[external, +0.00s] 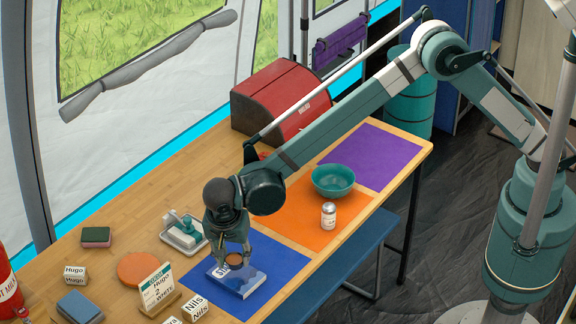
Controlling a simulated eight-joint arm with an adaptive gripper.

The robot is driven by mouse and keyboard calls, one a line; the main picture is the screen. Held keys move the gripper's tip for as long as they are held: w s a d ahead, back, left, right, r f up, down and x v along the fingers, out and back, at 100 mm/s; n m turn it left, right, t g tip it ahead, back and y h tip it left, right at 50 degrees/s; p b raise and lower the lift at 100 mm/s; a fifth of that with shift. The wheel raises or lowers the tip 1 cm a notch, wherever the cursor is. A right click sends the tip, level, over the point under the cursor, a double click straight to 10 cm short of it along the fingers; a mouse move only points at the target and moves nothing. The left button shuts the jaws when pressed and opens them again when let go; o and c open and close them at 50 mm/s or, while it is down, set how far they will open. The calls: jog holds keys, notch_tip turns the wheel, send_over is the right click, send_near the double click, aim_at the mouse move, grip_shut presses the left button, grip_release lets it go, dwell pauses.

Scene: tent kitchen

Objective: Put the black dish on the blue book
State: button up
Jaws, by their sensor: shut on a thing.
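My gripper (234,261) points down over the blue book (240,283). It is shut on a small round thing with a dark rim and a brownish inside, which I take to be the black dish (235,259). The dish is at the far part of the book's cover; I cannot tell whether it touches the cover. The book lies flat on the blue mat (277,268), with white lettering on its cover. My fingers hide part of the book's far end and the dish's sides.
A white tray (183,237) with a teal-handled tool stands left of my gripper. A card stand (158,290) and name blocks (195,306) stand near the book. A teal bowl (333,181) and white jar (328,215) stand on the orange mat (297,219). The purple mat (378,153) is clear.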

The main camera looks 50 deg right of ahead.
aim_at(233, 261)
jog(key=shift+f+b, duration=0.35)
jog(key=shift+f, duration=1.35)
jog(key=shift+f, duration=0.1)
jog(key=o, duration=0.9)
jog(key=p+v, duration=0.2)
jog(key=v, duration=1)
